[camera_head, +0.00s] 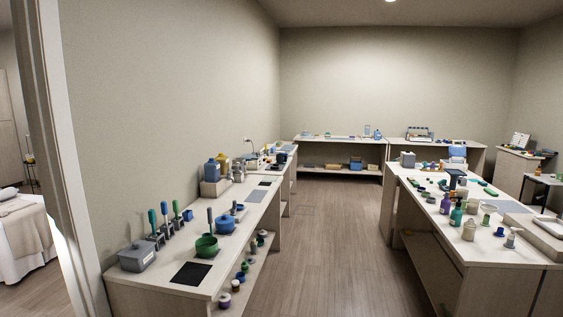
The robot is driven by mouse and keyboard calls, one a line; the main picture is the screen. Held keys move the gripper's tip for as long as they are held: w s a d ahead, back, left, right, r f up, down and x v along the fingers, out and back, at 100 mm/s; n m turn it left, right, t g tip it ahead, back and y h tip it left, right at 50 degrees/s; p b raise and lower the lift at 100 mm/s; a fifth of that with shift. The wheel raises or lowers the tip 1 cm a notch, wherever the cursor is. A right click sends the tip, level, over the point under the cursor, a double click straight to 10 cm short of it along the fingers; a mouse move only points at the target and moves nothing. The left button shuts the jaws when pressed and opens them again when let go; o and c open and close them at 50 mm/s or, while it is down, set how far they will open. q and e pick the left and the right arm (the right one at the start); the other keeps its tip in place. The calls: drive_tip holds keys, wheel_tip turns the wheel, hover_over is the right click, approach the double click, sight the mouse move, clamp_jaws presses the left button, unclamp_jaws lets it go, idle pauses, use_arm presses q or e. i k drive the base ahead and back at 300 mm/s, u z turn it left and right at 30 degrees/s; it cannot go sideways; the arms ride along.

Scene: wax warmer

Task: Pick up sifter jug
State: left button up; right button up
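I cannot tell which item is the sifter jug at this distance. A small cream-coloured vessel (469,230) stands upright on the right table (440,241), beside green and purple bottles. Small grey metallic vessels (238,171) stand on the left counter (262,195), near the blue and yellow containers. A green pot (207,246) and a blue pot (225,224) sit nearer on that counter. Neither of my grippers is in view.
A clear wooden-floor aisle (330,240) runs between the left counter and right table. A door frame (58,150) and a draped bed (25,235) are at left. A back counter (340,143) spans the far wall. A low shelf (243,287) under the left counter holds small jars.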

sight(280, 157)
drive_tip(key=z, duration=0.6)
drive_tip(key=i, duration=9.6)
drive_tip(key=u, duration=0.2)
